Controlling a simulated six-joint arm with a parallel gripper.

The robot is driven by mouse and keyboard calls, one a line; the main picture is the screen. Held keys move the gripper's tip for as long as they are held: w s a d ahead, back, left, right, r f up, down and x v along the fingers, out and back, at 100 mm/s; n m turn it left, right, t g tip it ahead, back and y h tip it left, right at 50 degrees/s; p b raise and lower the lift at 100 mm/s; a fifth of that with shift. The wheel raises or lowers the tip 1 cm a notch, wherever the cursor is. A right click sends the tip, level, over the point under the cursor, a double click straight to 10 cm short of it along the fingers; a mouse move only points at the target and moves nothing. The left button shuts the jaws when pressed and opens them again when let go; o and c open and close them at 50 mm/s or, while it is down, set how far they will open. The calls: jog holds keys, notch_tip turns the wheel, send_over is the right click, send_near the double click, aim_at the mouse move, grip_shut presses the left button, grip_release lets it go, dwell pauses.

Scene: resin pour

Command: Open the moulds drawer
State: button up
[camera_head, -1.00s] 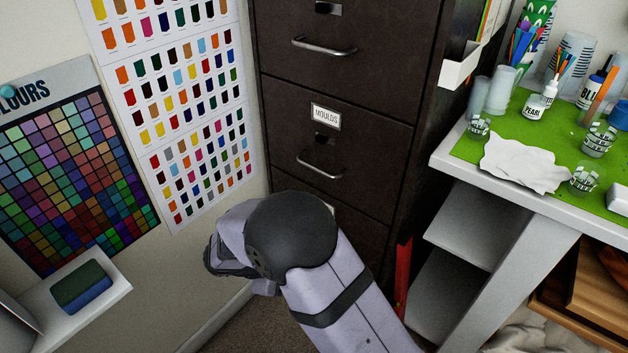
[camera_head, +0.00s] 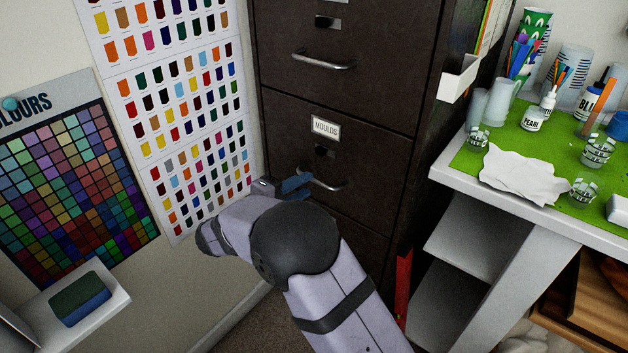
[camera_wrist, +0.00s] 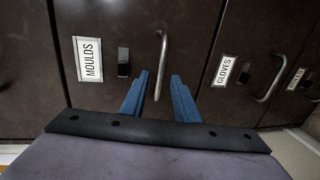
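The moulds drawer (camera_head: 290,135) is a dark brown cabinet drawer front with a white MOULDS label (camera_head: 325,128). It looks closed, flush with the cabinet. Its curved metal handle (camera_head: 325,182) shows below the label, and also in the wrist view (camera_wrist: 161,66). My gripper (camera_head: 301,181) is at the left end of this handle in the head view. In the wrist view my gripper (camera_wrist: 160,80) has two blue fingers spread apart, with the handle's lower end in the gap between them. I see a gap on both sides, so the fingers do not grip it.
A drawer above has its own handle (camera_head: 322,62). The wrist view shows a GLOVES drawer label (camera_wrist: 223,71) beside the moulds drawer. The workbench (camera_head: 490,190) stands at the right, the wall with colour charts (camera_head: 185,130) close at the left.

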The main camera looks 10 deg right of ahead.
aim_at(313, 181)
jog(key=shift+x, duration=2.65)
grip_shut()
